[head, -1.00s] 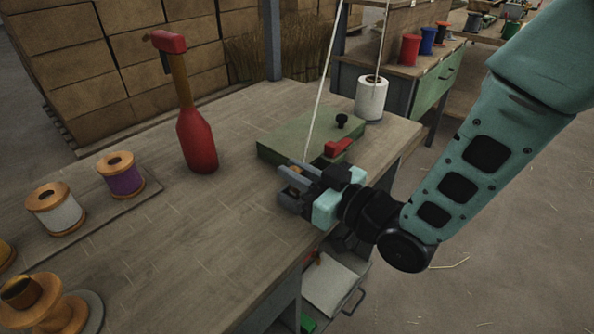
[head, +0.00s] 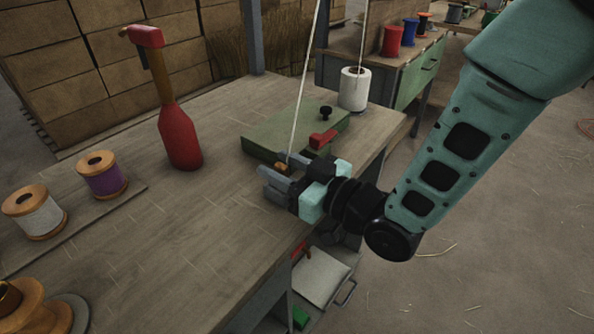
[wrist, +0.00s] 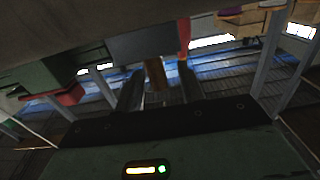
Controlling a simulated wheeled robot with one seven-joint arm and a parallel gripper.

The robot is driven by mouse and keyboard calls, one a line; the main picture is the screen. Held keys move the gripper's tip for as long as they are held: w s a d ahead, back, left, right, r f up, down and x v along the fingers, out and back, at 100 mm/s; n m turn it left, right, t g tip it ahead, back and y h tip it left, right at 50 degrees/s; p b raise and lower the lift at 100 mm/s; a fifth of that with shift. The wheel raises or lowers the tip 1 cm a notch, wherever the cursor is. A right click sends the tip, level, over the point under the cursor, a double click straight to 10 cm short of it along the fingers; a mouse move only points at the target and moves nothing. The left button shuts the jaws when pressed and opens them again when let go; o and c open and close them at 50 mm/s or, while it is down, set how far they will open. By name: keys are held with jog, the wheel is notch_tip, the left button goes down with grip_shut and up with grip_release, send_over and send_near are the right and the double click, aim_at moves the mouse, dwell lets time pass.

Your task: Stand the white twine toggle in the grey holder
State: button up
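The toggle is a small orange-brown wooden piece (head: 281,167) at the lower end of a white twine (head: 300,95) that runs up out of the head view. My gripper (head: 276,176) is low over the bench's near right edge, its fingers on either side of the toggle. In the wrist view the toggle (wrist: 155,75) shows between the spread fingers, with a visible gap on the right. A grey block (wrist: 150,44), apparently the holder, adjoins the toggle; their exact contact is unclear. In the head view I cannot separate the holder from my grey fingers.
A green box (head: 290,135) with a red latch (head: 322,138) lies just behind my gripper. A white twine spool (head: 353,90) stands at the back corner. The bench between is clear.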

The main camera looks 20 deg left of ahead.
jog(key=shift+d, duration=0.1)
jog(key=p+v, duration=1)
jog(key=v, duration=0.7)
jog(key=shift+s, duration=0.15)
